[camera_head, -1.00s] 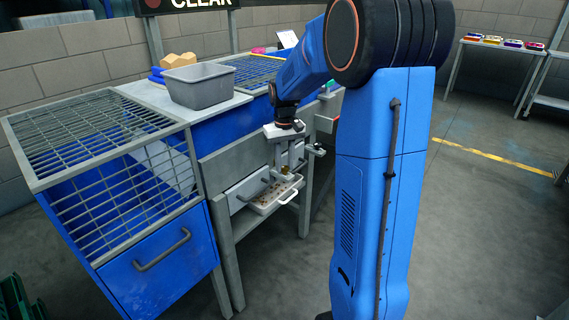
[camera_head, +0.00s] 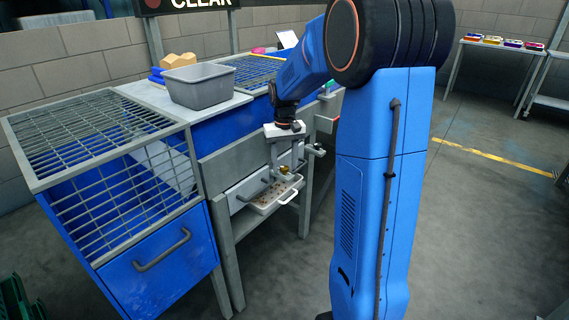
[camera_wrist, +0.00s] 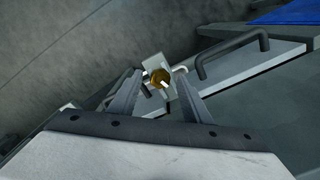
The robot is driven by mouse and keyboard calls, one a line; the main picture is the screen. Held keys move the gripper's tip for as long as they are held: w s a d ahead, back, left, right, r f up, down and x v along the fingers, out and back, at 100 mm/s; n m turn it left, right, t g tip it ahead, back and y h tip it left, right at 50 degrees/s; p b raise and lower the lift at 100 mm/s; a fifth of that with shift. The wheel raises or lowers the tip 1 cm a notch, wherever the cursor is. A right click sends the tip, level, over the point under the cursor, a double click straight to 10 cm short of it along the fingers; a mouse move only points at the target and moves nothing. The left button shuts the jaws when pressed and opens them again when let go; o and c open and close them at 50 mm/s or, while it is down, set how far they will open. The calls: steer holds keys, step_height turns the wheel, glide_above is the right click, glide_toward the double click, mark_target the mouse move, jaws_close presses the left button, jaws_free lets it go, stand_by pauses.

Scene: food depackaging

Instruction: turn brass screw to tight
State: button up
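The brass screw (camera_wrist: 160,78) shows in the wrist view as a small gold-brown knob in front of a pale plate. It lies between the tips of my gripper (camera_wrist: 158,82). The two fingers stand apart with the screw in the gap, and I see no clear grip on it. The brass screw is a tiny gold spot there, mostly hidden by the fingers.
A drawer front with a dark handle (camera_wrist: 231,53) is close by on the right in the wrist view. A grey bin (camera_head: 198,87) stands on the bench top. A blue cage with a mesh lid (camera_head: 82,125) is to the left. Open floor lies to the right.

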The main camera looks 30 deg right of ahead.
mark_target(284, 167)
step_height(284, 167, up, 17)
steer(key=shift+r, duration=0.2)
stand_by(0.6)
steer(key=shift+c, duration=0.6)
